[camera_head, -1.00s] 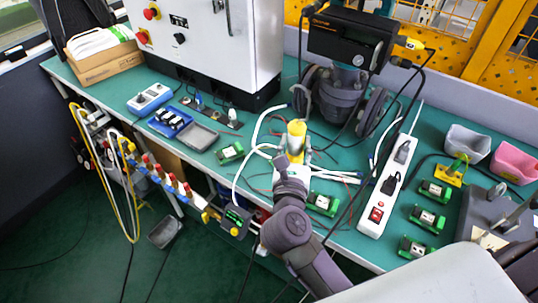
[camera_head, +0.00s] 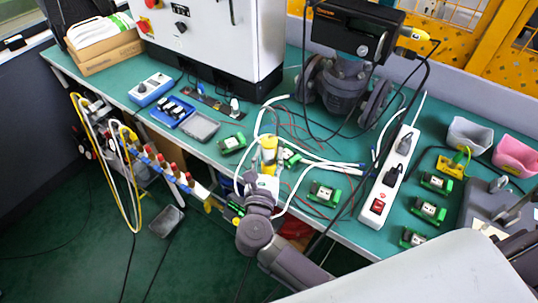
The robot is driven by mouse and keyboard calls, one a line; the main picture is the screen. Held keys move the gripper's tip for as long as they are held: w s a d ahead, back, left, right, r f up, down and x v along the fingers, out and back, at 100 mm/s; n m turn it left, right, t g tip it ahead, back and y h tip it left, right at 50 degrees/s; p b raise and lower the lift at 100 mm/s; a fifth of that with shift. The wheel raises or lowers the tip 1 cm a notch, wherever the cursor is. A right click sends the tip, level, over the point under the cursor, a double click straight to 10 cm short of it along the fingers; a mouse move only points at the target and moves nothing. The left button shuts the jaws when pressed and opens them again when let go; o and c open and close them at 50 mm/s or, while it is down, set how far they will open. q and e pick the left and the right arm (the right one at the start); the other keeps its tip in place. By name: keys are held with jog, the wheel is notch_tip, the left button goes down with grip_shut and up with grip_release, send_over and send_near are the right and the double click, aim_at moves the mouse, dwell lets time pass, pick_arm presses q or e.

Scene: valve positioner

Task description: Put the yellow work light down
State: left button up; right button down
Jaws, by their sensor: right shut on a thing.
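The yellow work light (camera_head: 269,149) is a small yellow cylinder, roughly upright, near the front of the green bench (camera_head: 330,232). My right gripper (camera_head: 268,166) is shut on it, reaching in from the front, and its fingers and wrist hide the lower part. I cannot tell whether the light touches the bench top. My left gripper is not in view.
White cables and thin red wires lie around the light. Green modules (camera_head: 231,144) (camera_head: 324,194) sit on both sides. A power strip (camera_head: 393,178) and a grey valve (camera_head: 342,88) stand to the right. A grey tray (camera_head: 201,127) lies left; hoses hang in front.

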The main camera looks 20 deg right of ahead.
jog(key=shift+f, duration=0.15)
jog(key=c, duration=0.7)
grip_release()
jog(key=b+v, duration=0.3)
jog(key=v, duration=0.9)
